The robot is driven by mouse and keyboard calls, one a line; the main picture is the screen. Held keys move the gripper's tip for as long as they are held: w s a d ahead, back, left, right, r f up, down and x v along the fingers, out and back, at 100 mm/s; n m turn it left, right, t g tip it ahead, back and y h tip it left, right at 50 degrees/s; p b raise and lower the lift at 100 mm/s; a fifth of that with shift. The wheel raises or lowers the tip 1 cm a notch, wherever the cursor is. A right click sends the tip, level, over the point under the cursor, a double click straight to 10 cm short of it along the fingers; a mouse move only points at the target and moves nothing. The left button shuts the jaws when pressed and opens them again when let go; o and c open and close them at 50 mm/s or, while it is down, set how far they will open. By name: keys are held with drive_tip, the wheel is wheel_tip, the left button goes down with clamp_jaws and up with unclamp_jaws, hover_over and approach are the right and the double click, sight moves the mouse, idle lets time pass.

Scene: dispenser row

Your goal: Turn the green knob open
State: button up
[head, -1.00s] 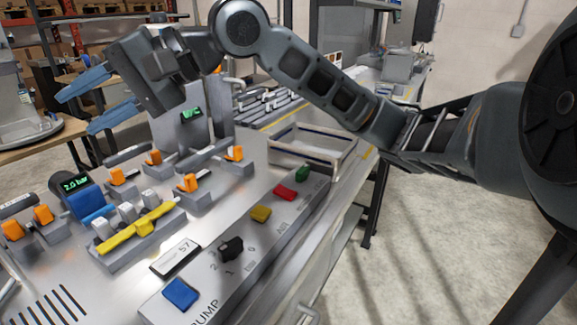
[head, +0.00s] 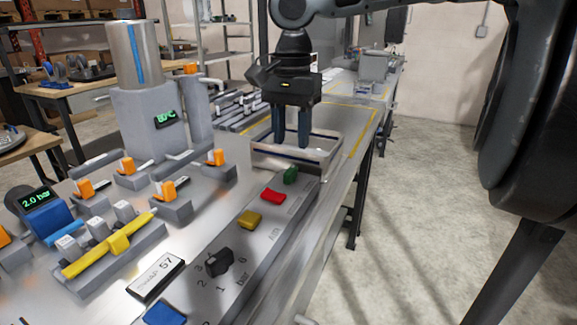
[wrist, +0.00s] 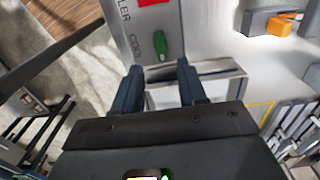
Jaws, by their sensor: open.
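The green knob (head: 290,175) sits at the far end of the sloped control panel in the head view, past the red knob (head: 273,195). In the wrist view the green knob (wrist: 160,47) is a narrow green handle pointing along the panel, just beyond and between my fingertips. My gripper (head: 292,143) points down above the metal tray behind the panel's end. In the wrist view my gripper (wrist: 160,72) shows its two blue fingers apart with nothing between them. It looks apart from the knob.
The metal tray (head: 258,160) lies just past the panel. A yellow knob (head: 250,219), a black selector (head: 218,262) and a blue button (head: 165,314) line the panel. Orange-handled valves (head: 216,157) stand to the left. Floor at right is clear.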

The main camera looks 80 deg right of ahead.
sight(291, 169)
wheel_tip(291, 169, down, 7)
drive_tip(key=shift+f+b, duration=0.15)
drive_tip(key=shift+b, duration=0.3)
drive_tip(key=shift+c, duration=0.4)
clamp_jaws()
drive_tip(key=shift+w, duration=0.1)
